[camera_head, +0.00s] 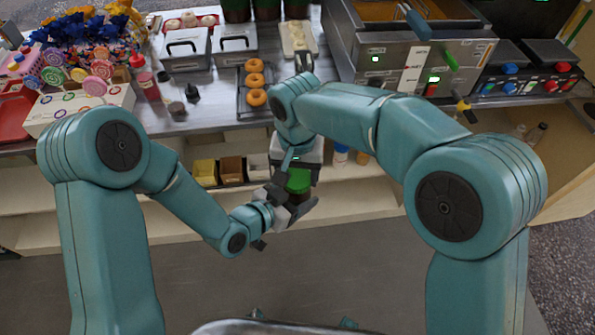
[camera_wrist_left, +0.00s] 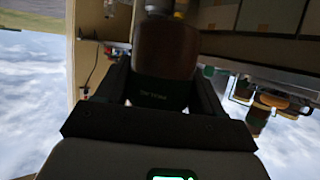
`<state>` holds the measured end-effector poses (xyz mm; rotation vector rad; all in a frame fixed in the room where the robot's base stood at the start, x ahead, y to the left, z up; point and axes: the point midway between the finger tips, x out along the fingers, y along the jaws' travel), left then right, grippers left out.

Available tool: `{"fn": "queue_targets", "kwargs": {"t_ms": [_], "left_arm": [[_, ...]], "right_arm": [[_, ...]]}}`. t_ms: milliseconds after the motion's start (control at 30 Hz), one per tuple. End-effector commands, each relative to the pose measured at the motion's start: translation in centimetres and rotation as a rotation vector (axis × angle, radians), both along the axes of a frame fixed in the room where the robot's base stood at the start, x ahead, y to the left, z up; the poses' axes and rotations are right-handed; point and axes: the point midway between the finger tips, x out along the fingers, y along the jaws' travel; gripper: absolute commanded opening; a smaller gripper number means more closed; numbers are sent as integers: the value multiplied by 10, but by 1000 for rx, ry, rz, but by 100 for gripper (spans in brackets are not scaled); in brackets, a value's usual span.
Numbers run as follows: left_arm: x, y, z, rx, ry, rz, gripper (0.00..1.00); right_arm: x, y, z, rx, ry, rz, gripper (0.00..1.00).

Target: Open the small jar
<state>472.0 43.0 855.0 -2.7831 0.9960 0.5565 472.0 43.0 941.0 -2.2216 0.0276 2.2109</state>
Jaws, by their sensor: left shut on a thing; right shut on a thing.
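My left gripper (camera_head: 287,200) reaches in from the left and is shut on the jar's body. My right gripper (camera_head: 300,168) comes down from above and is shut on the green lid. The lid sits at the jar's top; I cannot tell whether it has turned. Much of the jar's body is hidden by the left fingers in the head view.
The counter behind holds a tray of doughnuts (camera_head: 255,80), metal bins (camera_head: 186,50), a lollipop stand (camera_head: 85,105) and a fryer (camera_head: 415,55). Small boxes (camera_head: 230,170) stand on the shelf below. The floor in front of the shelves is clear.

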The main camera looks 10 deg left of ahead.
Motion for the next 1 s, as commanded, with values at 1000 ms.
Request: {"fn": "queue_targets", "kwargs": {"t_ms": [1000], "left_arm": [[0, 0, 1, 0, -2, 1, 0]], "right_arm": [[0, 0, 11, 0, 0, 54, 27]]}}
